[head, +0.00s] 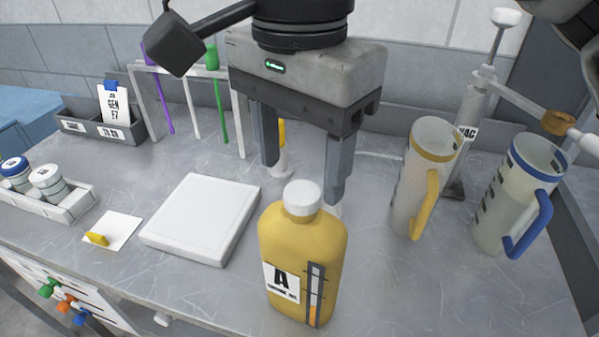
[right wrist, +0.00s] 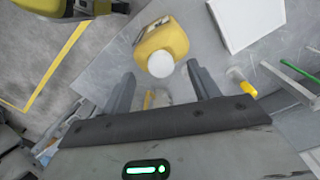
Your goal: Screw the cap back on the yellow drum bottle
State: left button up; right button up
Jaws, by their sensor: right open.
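The yellow drum bottle (head: 301,255) with an "A" label stands upright at the front middle of the bench. A white cap (head: 302,196) sits on its mouth; how tight it is I cannot tell. The bottle (right wrist: 165,38) and the cap (right wrist: 160,64) also show in the right wrist view. My right gripper (head: 303,180) is open and points down, just behind the bottle's cap. In the right wrist view its fingers (right wrist: 162,82) are spread wide with the cap just beyond the gap between them. Nothing is held. My left gripper is not recognisable in view.
A white square pad (head: 201,218) lies left of the bottle. A yellow-handled jug (head: 423,180) and a blue-handled jug (head: 518,195) stand at right, near a pump (head: 480,105). A rack (head: 190,68) with coloured sticks stands behind. A tray of small jars (head: 45,195) is at left.

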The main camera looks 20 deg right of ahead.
aim_at(298, 193)
jog(key=shift+f, duration=1.5)
jog(key=c, duration=1.1)
jog(key=shift+o, duration=0.2)
jog(key=shift+f+m+b, duration=0.2)
jog(key=shift+m+b, duration=0.5)
jog(key=shift+m, duration=0.1)
jog(key=shift+w+m+b, duration=0.1)
jog(key=shift+m+b, duration=0.55)
jog(key=shift+m, duration=0.45)
jog(key=shift+r+m, duration=0.2)
jog(key=shift+m, duration=0.5)
